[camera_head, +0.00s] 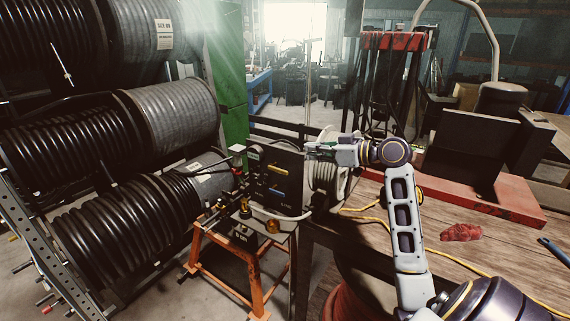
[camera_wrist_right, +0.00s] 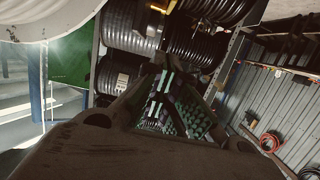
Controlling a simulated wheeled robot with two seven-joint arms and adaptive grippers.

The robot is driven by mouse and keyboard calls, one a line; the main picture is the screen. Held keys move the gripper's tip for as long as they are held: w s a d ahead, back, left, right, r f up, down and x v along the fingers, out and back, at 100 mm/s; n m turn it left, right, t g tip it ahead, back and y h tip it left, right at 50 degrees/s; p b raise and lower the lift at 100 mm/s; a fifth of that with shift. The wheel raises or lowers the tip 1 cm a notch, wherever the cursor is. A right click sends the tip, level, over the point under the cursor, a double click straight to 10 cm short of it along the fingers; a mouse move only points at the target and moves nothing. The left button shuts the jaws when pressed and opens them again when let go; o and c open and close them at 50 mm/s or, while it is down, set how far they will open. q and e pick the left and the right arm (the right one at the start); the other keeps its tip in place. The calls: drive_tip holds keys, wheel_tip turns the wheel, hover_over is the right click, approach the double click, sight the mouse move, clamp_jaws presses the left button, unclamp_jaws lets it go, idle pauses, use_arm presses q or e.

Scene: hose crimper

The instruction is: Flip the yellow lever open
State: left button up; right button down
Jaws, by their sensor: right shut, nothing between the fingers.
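The black crimper machine (camera_head: 272,180) stands on an orange metal stand (camera_head: 252,262) near the middle of the head view. Small amber-yellow parts (camera_head: 245,207) show on its lower front, and a thin yellow strip shows on its face. I cannot tell which yellow part is the lever or how it is set. My right gripper (camera_head: 311,149) is shut and empty, pointing left, at the upper right of the machine. Contact with the machine cannot be made out. In the right wrist view my dark gripper fingers fill the lower middle. My left gripper is not in view.
Racks of black hose reels (camera_head: 95,150) fill the left side. A white hose reel (camera_head: 328,175) stands right behind the machine. A wooden bench (camera_head: 480,250) at the right carries a red cloth (camera_head: 461,232), a yellow cable and a red-based machine (camera_head: 495,195).

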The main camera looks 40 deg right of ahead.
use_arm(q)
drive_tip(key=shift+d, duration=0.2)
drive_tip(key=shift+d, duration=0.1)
use_arm(e)
drive_tip(key=shift+w, duration=0.15)
drive_tip(key=p, duration=0.2)
hover_over(286, 171)
wheel_tip(286, 171, down, 3)
drive_tip(key=shift+f, duration=0.1)
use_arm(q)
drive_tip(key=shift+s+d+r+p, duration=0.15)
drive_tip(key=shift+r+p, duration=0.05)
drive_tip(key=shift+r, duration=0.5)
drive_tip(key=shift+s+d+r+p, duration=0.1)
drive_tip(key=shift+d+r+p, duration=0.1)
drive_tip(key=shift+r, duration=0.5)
use_arm(e)
drive_tip(key=shift+f, duration=1.65)
use_arm(q)
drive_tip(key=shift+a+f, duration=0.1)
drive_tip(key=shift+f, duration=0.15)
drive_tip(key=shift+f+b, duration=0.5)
drive_tip(key=shift+b, duration=0.25)
use_arm(e)
drive_tip(key=shift+f, duration=0.15)
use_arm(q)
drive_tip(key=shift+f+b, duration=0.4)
use_arm(e)
drive_tip(key=shift+f+t, duration=0.1)
drive_tip(key=shift+t, duration=0.2)
